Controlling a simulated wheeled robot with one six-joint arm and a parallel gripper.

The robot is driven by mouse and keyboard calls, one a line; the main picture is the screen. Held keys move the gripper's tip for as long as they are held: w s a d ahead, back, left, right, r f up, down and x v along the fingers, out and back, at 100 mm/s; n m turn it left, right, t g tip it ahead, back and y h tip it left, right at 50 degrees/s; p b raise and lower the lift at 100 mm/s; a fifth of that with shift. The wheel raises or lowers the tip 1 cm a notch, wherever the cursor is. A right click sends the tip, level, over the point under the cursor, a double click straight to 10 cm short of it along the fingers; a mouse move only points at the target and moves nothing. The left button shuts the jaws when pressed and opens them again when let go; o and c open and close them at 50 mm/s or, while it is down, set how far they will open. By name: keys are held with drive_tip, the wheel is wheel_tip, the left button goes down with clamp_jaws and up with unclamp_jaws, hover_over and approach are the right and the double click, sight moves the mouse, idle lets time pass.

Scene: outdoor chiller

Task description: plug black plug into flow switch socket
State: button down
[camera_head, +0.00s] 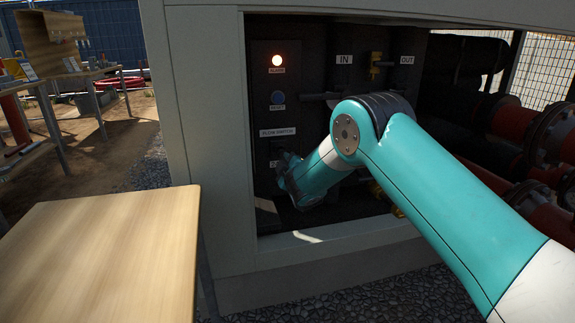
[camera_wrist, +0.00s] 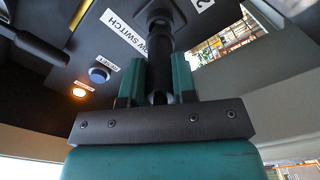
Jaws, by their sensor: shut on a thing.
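My gripper (camera_wrist: 157,78) is shut on the black plug (camera_wrist: 159,62), a dark cylinder between its two green fingers. The plug points at the dark panel, where a black round fitting, apparently the flow switch socket (camera_wrist: 158,13), shows at the top of the wrist view. The plug's front end lines up with this fitting and appears to meet it; I cannot tell how deep it sits. The FLOW SWITCH label (camera_wrist: 123,29) is just left of it. In the head view my gripper (camera_head: 287,178) is at the panel below the FLOW SWITCH label (camera_head: 278,132); plug and socket are hidden there.
The pale cabinet frame (camera_head: 215,130) edges the opening. Pipes and a yellow-handled valve (camera_head: 376,66) are to the right. A wooden table (camera_head: 100,260) stands front left.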

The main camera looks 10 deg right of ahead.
drive_tip(key=shift+w, duration=0.7)
drive_tip(key=shift+w, duration=0.45)
drive_tip(key=shift+w, duration=0.15)
drive_tip(key=shift+c, duration=1.8)
unclamp_jaws()
drive_tip(key=s+b, duration=0.1)
drive_tip(key=s, duration=0.6)
drive_tip(key=shift+b, duration=0.35)
drive_tip(key=shift+s, duration=0.15)
